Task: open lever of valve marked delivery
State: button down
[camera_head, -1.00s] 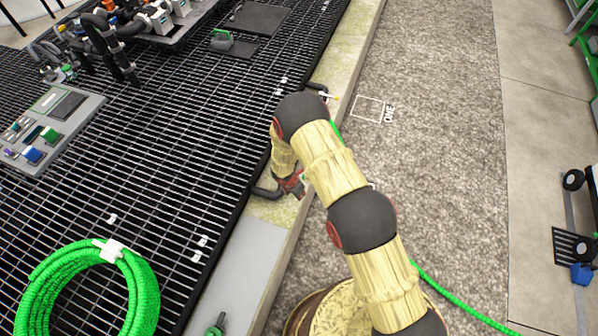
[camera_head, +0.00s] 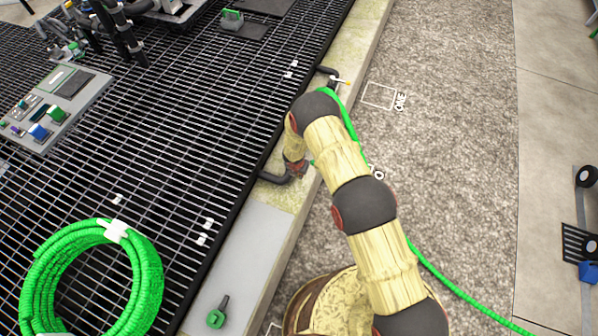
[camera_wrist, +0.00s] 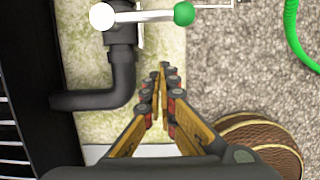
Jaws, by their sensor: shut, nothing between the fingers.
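In the wrist view a valve lever (camera_wrist: 150,15) lies crosswise over a dark pipe (camera_wrist: 122,70), with a green ball (camera_wrist: 184,13) at its right end and a white ball (camera_wrist: 102,16) at its left. My gripper (camera_wrist: 163,72) is shut and empty, beside the pipe on its right and below the lever in the picture, apart from both. In the head view my gripper (camera_head: 297,168) is partly hidden by my arm, near the dark pipe bend (camera_head: 278,178). Another lever with a yellow tip (camera_head: 346,82) sits farther up the ledge. No delivery marking is readable.
A pale ledge (camera_head: 262,225) runs between the dark grating (camera_head: 170,130) and the grey gravelly floor (camera_head: 450,170). A green hose coil (camera_head: 150,285) lies on the grating. A green-ended tool (camera_head: 217,317) lies on the ledge. A green hose (camera_head: 455,285) crosses the floor.

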jog(key=shift+w+d+r, duration=0.1)
jog(key=shift+w+d, duration=0.15)
jog(key=shift+w, duration=0.4)
jog(key=shift+w+d+f, duration=0.1)
jog(key=shift+w+d, duration=0.1)
jog(key=shift+w, duration=0.4)
jog(key=shift+w+d+r, duration=0.1)
jog(key=shift+w+d, duration=0.15)
jog(key=shift+w, duration=0.4)
